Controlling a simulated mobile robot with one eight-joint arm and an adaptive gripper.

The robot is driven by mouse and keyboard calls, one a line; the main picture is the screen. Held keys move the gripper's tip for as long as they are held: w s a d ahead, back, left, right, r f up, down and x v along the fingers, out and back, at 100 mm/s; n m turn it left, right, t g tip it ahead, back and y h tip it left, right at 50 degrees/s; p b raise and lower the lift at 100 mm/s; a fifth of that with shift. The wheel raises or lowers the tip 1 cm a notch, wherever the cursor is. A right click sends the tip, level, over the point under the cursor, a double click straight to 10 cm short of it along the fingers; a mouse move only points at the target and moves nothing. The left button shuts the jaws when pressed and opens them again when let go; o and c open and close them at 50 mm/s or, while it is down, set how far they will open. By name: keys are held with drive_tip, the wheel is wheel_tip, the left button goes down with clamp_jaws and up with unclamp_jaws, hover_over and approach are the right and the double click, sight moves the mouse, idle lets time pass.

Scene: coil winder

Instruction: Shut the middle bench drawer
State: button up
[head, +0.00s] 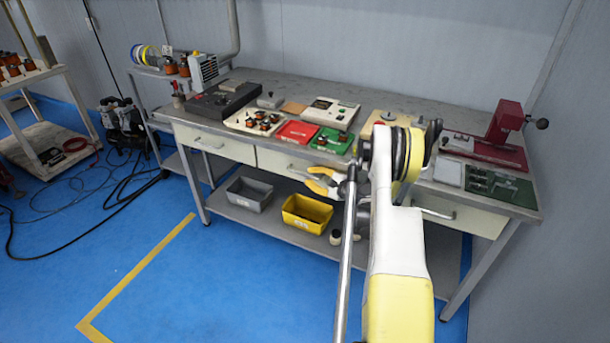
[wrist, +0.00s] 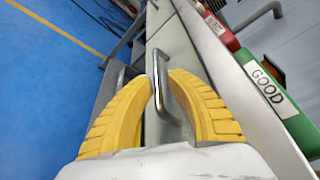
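The middle bench drawer (head: 275,161) has a pale front under the bench top; the gripper and arm hide its right part in the head view. How far it stands out is hard to tell. Its metal bar handle (wrist: 163,88) shows in the wrist view. My gripper (head: 308,178), with yellow ribbed fingers, is at the drawer front. In the wrist view the gripper (wrist: 160,74) has one finger on each side of the handle. The fingers look apart, with the bar between their tips; contact is not clear.
The left drawer (head: 213,143) and right drawer (head: 465,214) flank it. A grey bin (head: 249,196) and yellow bin (head: 307,214) stand on the shelf below. Red (head: 297,131) and green (head: 331,141) trays lie above, near the bench edge. Blue floor in front is clear.

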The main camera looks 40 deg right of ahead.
drive_tip(key=v, duration=0.8)
drive_tip(key=shift+s+r, duration=0.15)
